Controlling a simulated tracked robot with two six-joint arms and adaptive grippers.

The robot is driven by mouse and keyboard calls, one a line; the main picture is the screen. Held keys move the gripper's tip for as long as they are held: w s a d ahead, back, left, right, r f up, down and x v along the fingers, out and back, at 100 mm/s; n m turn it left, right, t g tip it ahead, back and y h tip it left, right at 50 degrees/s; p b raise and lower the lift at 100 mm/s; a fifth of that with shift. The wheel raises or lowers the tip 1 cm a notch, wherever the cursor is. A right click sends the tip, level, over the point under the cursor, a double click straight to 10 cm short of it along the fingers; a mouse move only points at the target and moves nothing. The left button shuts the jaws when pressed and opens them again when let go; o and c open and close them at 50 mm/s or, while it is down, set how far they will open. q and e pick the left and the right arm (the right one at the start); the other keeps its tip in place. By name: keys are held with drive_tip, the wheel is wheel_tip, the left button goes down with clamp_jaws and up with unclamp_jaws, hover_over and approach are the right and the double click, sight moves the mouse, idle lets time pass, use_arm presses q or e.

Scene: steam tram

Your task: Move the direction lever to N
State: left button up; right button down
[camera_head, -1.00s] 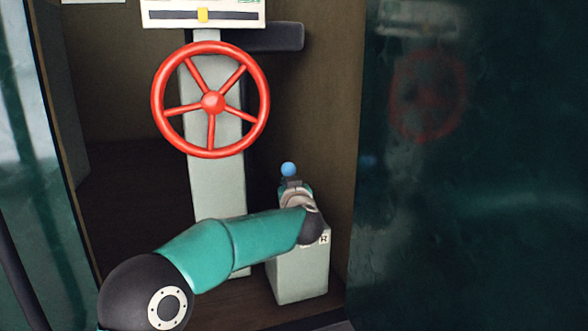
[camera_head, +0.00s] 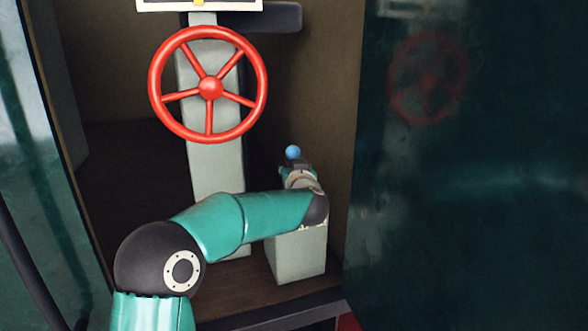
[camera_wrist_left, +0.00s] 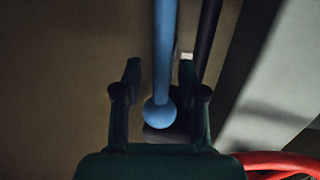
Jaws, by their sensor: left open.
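The direction lever has a blue ball knob (camera_head: 293,152) above a grey box (camera_head: 299,262) on the floor. In the left wrist view the blue shaft (camera_wrist_left: 164,45) and its round knob (camera_wrist_left: 160,113) lie between the two dark fingers of my left gripper (camera_wrist_left: 160,78). The fingers are open, one on each side, with gaps to the shaft. In the head view my left gripper (camera_head: 298,170) is just below and behind the knob, largely hidden by its wrist. My forearm hides the top of the box, so the letter marks cannot be read. My right gripper is not in view.
A red handwheel (camera_head: 210,88) on a grey pillar (camera_head: 216,170) stands left of the lever. A dark green glossy panel (camera_head: 460,200) is close on the right. In the left wrist view a red rim (camera_wrist_left: 285,162) shows at the lower right.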

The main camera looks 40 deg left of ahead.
use_arm(q)
drive_tip(key=f+v, duration=0.1)
drive_tip(key=v, duration=1.1)
drive_tip(key=shift+r, duration=0.4)
